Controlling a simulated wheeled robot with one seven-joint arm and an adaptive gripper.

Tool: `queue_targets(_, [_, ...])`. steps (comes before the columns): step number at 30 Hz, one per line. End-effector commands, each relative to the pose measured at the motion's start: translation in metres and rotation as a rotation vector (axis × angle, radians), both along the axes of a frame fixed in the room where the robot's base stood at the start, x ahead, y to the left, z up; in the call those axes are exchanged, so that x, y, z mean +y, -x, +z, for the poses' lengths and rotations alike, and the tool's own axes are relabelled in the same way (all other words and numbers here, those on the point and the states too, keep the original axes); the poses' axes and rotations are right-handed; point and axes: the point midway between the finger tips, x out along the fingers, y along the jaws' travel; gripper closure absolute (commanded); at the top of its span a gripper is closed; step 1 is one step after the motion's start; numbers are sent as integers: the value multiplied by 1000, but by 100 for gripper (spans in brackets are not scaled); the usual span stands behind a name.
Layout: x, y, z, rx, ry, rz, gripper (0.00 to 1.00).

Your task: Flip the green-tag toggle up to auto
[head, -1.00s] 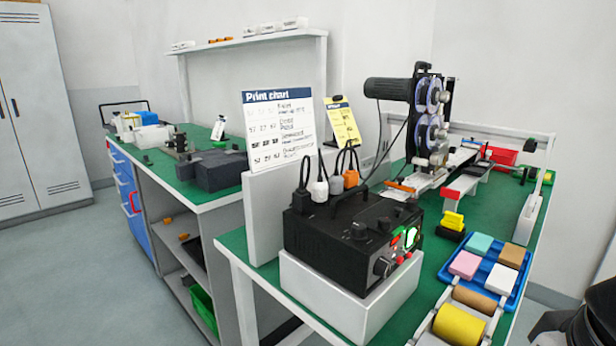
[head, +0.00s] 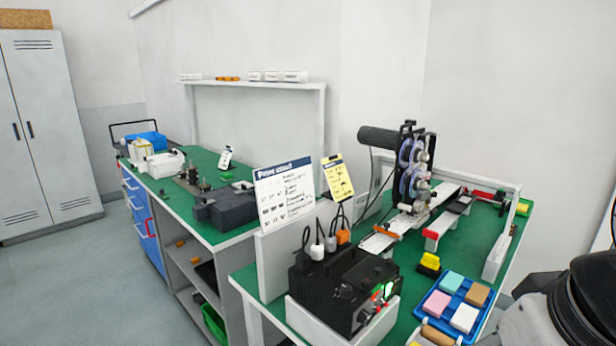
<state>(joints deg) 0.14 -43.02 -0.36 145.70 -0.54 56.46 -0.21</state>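A black control box (head: 342,287) sits on a white stand at the near end of the green bench, in the head view. Its front panel faces right and carries a knob, small red parts and a lit green patch (head: 390,288). A red-tipped part (head: 376,296) shows beside the green patch. The panel is too small and oblique to tell which toggle bears the green tag or how it stands. My arm (head: 580,300) shows in part at the lower right. My gripper is not in view.
A blue tray (head: 425,309) of coloured blocks lies right of the box, with a yellow stamp-like block (head: 429,262) behind it. The coder machine with its reels (head: 412,170) stands farther back. A print chart (head: 284,194) and yellow clipboard (head: 337,177) stand behind the box.

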Motion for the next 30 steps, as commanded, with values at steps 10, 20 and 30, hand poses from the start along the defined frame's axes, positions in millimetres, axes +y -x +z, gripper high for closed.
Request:
queue_targets(10, [0, 0, 1, -2, 0, 0, 59])
queue_targets(20, [0, 0, 1, -2, 0, 0, 100])
queue_targets(30, [0, 0, 1, -2, 0, 0, 100])
